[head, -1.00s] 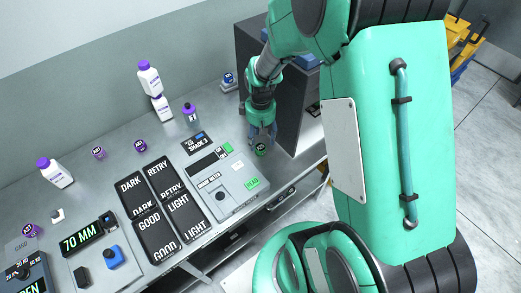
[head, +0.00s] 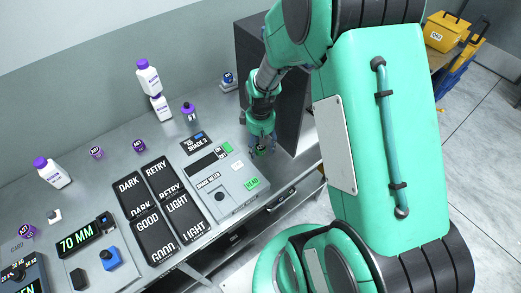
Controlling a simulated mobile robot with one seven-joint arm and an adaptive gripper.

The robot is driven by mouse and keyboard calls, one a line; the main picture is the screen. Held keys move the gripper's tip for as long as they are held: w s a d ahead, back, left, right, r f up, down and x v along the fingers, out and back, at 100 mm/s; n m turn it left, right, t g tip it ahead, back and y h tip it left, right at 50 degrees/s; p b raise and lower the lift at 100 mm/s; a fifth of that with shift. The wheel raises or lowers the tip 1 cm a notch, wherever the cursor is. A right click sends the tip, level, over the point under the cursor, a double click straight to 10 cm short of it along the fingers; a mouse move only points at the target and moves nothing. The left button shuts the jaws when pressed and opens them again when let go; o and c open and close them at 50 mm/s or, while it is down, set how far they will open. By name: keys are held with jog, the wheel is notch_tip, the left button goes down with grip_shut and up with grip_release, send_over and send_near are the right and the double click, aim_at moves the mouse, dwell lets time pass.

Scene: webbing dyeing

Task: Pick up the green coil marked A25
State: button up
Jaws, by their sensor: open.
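My gripper (head: 262,149) points down at the right end of the metal bench, just right of the grey meter box (head: 229,190). A small dark round thing with a green top (head: 261,151) shows between or just behind its fingers; I cannot read a mark on it, so I cannot tell if it is the coil A25. The fingers are apart and I cannot see them pressing on it. Several small purple coils lie on the bench, one of them (head: 138,145) behind the dark plates.
A tall dark cabinet (head: 275,85) stands close behind and right of my gripper. White bottles with purple caps (head: 147,77) stand at the back. Dark labelled plates (head: 155,222) and a 70 MM display unit (head: 88,240) fill the left and middle. A yellow bin (head: 445,32) is far right.

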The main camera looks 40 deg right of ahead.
aim_at(261, 147)
dwell(0.4)
jog(key=c, duration=1.2)
notch_tip(261, 147, up, 10)
jog(key=p, duration=0.2)
